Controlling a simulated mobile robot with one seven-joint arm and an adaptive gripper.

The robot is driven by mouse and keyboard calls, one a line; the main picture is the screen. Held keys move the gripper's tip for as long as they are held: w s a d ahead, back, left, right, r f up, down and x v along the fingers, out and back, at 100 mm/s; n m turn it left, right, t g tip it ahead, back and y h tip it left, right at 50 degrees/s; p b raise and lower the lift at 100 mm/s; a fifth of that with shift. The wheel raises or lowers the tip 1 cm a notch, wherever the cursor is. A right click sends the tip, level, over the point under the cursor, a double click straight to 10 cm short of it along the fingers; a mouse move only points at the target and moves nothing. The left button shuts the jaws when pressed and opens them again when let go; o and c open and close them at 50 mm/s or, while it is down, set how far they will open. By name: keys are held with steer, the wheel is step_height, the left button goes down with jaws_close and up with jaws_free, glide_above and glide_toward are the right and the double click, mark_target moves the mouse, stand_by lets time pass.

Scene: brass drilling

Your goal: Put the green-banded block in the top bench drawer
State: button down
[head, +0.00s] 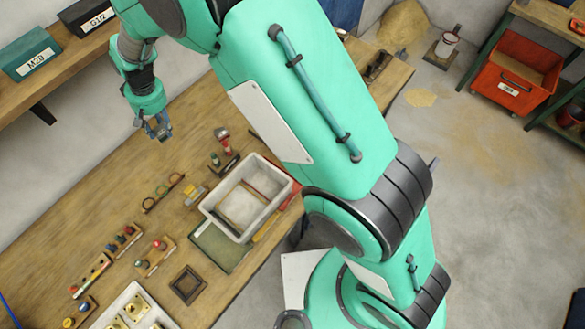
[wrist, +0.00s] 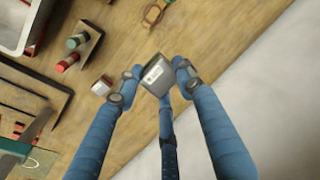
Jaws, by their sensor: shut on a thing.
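My gripper (head: 157,127) is over the far left part of the wooden bench (head: 110,205) in the head view. In the wrist view, my gripper's blue fingers (wrist: 156,78) close around a grey block-like thing (wrist: 153,76) with a pale label on its face. The held thing appears above the bench top, near the bench edge beside a pale wall or floor. No green band shows on the face I see, so I cannot tell if it is the green-banded block. The top bench drawer is not visible in either view.
A white bin (head: 278,200) stands on the bench beside a green mat (head: 218,248). A small rack (wrist: 88,48) holds red and green pieces. A small white-and-red block (wrist: 101,87) lies near the fingers. A shelf with labelled boxes (head: 30,58) is upper left.

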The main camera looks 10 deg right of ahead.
mark_target(160, 128)
steer(key=r, duration=0.4)
steer(key=shift+w+d, duration=0.2)
steer(key=shift+d, duration=0.1)
steer(key=w+d+r+m+b, duration=0.2)
steer(key=d, duration=0.9)
steer(key=w+d+r+m+b, duration=0.1)
steer(key=d+r+m+b, duration=0.1)
steer(key=d, duration=0.9)
steer(key=w+d+r+m+b, duration=0.2)
steer(key=d+b, duration=0.1)
steer(key=d, duration=0.8)
steer(key=s+d+f+m+b, duration=0.1)
steer(key=s+d+m+b, duration=0.15)
steer(key=s+d, duration=0.55)
steer(key=s+d+m+t+b, duration=0.1)
steer(key=s+d+m+b, duration=0.2)
steer(key=d, duration=0.9)
steer(key=s+d+f+m+b, duration=0.1)
steer(key=s+d+m+b, duration=0.1)
steer(key=s+d, duration=0.6)
steer(key=s+d+f+m+h+b, duration=0.1)
steer(key=s+d+f+m+b, duration=0.3)
steer(key=s+d, duration=0.6)
step_height(160, 128, down, 40)
steer(key=s+a, duration=0.2)
steer(key=shift+r, duration=0.25)
steer(key=shift+n, duration=0.25)
